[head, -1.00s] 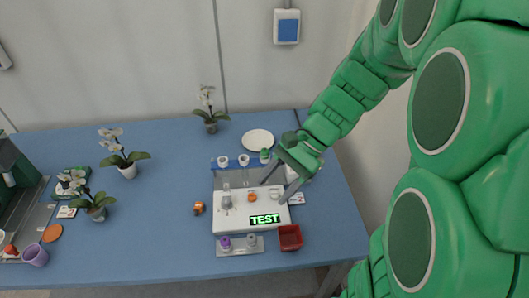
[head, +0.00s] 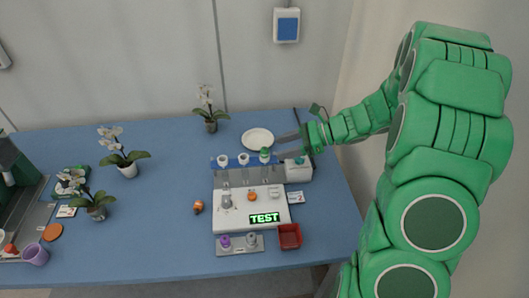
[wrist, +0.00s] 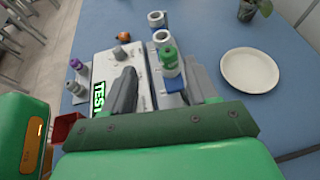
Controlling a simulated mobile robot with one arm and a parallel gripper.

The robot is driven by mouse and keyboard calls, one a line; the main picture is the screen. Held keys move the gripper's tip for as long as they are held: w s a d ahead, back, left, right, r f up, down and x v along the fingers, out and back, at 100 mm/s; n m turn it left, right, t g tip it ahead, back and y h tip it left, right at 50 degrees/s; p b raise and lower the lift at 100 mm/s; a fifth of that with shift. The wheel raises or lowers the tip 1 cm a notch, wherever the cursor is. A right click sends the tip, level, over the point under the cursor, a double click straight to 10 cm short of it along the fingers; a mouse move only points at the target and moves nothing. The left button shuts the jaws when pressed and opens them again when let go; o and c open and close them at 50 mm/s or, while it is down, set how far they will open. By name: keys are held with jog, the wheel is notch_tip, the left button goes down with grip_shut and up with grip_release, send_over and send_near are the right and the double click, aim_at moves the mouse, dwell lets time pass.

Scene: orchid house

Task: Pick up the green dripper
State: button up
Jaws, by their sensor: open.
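The green dripper (head: 264,153) is a small bottle with a green top. It stands upright at the right end of a blue rack (head: 232,163), beside two white-topped holders. In the wrist view the dripper (wrist: 168,54) is just beyond the fingers, roughly in line with the gap between them. My gripper (head: 280,146) is open and empty, to the right of the dripper and reaching left toward it. In the wrist view my gripper (wrist: 160,68) shows its two dark fingers spread apart. No contact with the dripper shows.
A white device (head: 240,219) with a TEST display lies in front of the rack. A white plate (head: 257,138) lies behind it. A white box (head: 298,172) stands to the right, close under my gripper. A red bin (head: 290,236) is at the front. Potted orchids stand left and back.

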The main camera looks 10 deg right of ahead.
aim_at(265, 154)
jog(key=shift+m+t, duration=0.3)
jog(key=shift+w+f+x, duration=0.15)
jog(key=shift+w+x, duration=0.05)
jog(key=shift+x, duration=1)
jog(key=shift+w+f+x, duration=0.1)
jog(key=shift+w+x, duration=0.15)
jog(key=shift+x, duration=0.95)
jog(key=shift+d, duration=0.25)
grip_shut()
